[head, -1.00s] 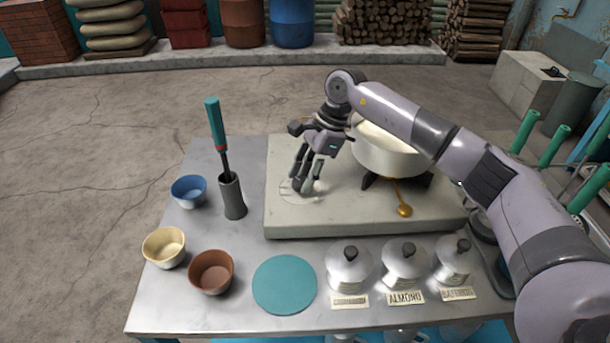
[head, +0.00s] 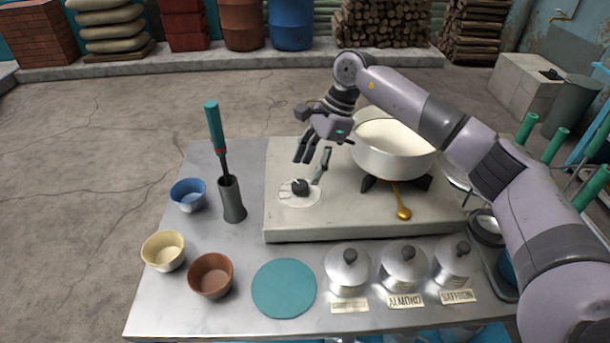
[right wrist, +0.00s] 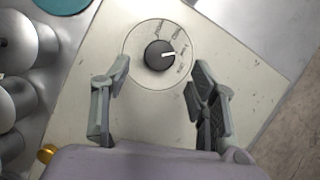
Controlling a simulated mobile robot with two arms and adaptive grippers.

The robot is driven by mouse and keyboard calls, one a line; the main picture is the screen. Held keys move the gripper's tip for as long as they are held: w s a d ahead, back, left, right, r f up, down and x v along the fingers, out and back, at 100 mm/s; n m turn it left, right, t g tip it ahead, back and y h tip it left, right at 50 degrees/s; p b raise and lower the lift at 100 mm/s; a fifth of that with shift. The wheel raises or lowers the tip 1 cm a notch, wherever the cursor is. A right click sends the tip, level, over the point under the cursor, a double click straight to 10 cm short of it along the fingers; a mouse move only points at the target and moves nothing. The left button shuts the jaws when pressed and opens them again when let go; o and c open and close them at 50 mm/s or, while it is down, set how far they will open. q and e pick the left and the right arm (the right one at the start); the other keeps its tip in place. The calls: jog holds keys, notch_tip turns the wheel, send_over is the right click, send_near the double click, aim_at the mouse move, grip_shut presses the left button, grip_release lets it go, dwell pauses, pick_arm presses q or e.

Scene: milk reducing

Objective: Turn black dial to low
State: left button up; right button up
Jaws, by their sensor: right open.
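The black dial (head: 300,187) sits on a round white plate on the left part of the pale stove slab (head: 350,221). In the right wrist view the dial (right wrist: 159,55) has a white pointer line aimed to the right and slightly up. Words ring it on the plate, too small to read surely. My right gripper (head: 314,172) is open and empty, above and just behind the dial. In the right wrist view its fingers (right wrist: 158,80) are spread wide, with the dial beyond and between them, not touched. My left gripper does not show.
A white pot (head: 392,155) stands on the burner right of the gripper. A golden spoon-shaped piece (head: 403,212) lies in front of it. Lidded jars (head: 348,270), a teal disc (head: 284,287), bowls (head: 211,274) and a tool in a grey holder (head: 232,200) stand around the slab.

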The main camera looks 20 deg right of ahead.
jog(key=v, duration=0.8)
